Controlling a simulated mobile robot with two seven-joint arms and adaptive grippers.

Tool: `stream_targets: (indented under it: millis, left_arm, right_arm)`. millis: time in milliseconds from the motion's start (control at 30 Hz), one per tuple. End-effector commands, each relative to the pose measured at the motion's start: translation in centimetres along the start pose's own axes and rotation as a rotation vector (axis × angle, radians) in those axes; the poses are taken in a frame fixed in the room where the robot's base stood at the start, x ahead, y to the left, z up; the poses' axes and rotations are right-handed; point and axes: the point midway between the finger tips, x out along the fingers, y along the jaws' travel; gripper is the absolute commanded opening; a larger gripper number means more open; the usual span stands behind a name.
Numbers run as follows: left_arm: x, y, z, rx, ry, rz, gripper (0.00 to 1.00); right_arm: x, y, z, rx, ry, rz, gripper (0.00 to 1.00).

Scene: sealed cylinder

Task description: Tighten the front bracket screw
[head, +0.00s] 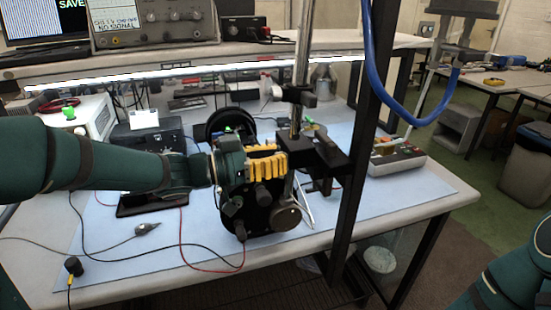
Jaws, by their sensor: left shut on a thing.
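My left gripper (279,163) has yellow finger pads and reaches in from the left at the middle of the bench. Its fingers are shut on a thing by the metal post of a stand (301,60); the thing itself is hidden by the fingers. A black bracket or clamp block (318,157) sits on the post just right of the fingertips. A round metal part (286,216) hangs low below the gripper. I cannot make out the front bracket screw. My right gripper is out of view; only part of my right arm shows at the lower right.
A blue mat (400,208) covers the bench. A black upright (352,150) and blue hose (395,112) stand right of the gripper. A grey device (397,158) lies at the right. Red and black cables cross the mat's left part. Bare mat shows at front left.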

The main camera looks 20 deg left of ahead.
Motion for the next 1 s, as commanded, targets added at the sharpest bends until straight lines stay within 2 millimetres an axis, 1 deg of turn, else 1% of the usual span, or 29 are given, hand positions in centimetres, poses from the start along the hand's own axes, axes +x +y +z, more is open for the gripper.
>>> stream_targets:
  millis: [433, 1000]
  left_arm:
    - [0.0, 0.0, -0.1, 0.426, 0.004, -0.002, 0.00]
    - [-0.1, 0.1, -0.1, 0.967, 0.003, -0.002, 0.00]
  right_arm:
    - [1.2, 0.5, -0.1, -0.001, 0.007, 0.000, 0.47]
    - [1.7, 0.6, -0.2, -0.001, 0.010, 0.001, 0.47]
